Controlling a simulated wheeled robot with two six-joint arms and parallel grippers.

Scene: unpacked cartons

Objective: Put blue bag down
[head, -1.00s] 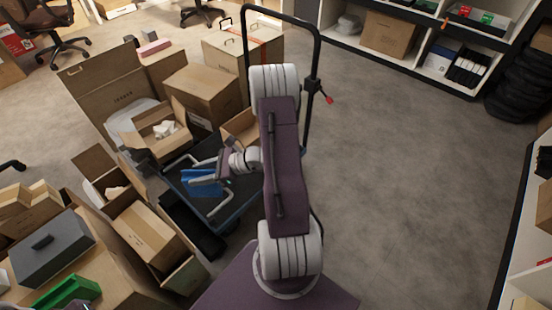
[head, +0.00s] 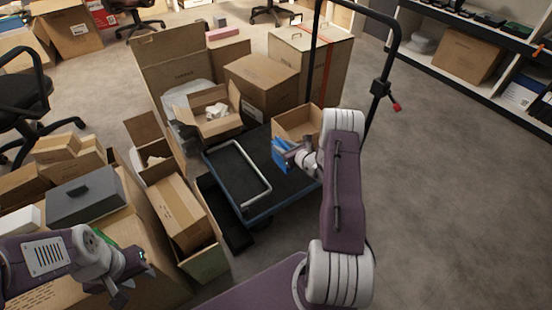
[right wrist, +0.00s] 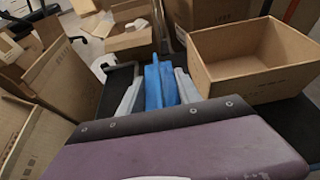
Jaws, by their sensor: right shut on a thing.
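The blue bag (head: 279,153) is held in my right gripper (head: 284,150) over the dark cart platform, close to the open carton on the cart. In the right wrist view the blue bag (right wrist: 160,86) stands between the two pale fingers, left of that open carton. I cannot tell how high the bag is above the platform. My left gripper (head: 130,276) is at the lower left, in front of cartons and away from the bag. Its fingers are too unclear to judge.
The open carton (head: 297,122) sits on the cart (head: 285,185); it also shows in the right wrist view (right wrist: 255,92). A pale bent bar (head: 256,172) lies over the platform's left part. Cartons crowd the left side. Floor at right (head: 450,190) is clear.

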